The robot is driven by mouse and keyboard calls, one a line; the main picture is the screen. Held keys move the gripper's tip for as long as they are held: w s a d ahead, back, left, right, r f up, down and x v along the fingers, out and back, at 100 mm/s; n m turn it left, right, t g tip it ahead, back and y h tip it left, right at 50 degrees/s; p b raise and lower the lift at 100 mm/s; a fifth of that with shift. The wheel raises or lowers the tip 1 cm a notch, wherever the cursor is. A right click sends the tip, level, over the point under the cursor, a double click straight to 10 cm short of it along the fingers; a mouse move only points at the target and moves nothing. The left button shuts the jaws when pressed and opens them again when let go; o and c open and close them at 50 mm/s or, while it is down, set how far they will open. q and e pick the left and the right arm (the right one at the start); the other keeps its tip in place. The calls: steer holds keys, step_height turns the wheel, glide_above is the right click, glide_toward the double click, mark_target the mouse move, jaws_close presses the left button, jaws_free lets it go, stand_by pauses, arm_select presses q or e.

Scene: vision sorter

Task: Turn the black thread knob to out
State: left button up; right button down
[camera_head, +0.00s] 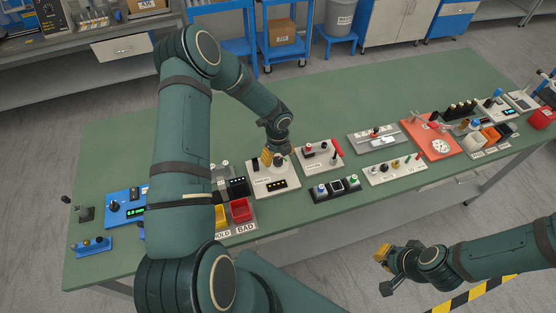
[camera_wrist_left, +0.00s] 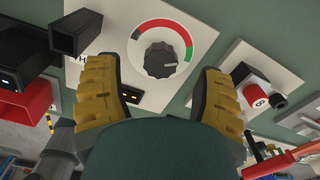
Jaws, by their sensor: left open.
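The black knob (camera_wrist_left: 160,60) is round and ridged. It sits on a white panel (camera_wrist_left: 185,15) inside a dial arc with grey, red and green parts. A pale mark on the knob faces right, toward the lower end of the green part. My left gripper (camera_wrist_left: 162,98) is open, with one yellow-padded finger on each side of the knob's column and the knob between and beyond them, apart from both. In the head view, my left gripper (camera_head: 272,158) is over the white panel (camera_head: 285,181) and hides most of the knob. My right gripper (camera_head: 384,271) is open and empty beyond the table's front edge.
A panel with a red-and-black control (camera_wrist_left: 258,94) stands close on the right in the wrist view. Black boxes (camera_wrist_left: 76,32) and a red bin (camera_wrist_left: 25,105) are on the left. Several more devices line the green table (camera_head: 330,95); its back strip is clear.

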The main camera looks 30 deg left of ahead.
arm_select(q)
steer(key=shift+f, duration=1.35)
jaws_close()
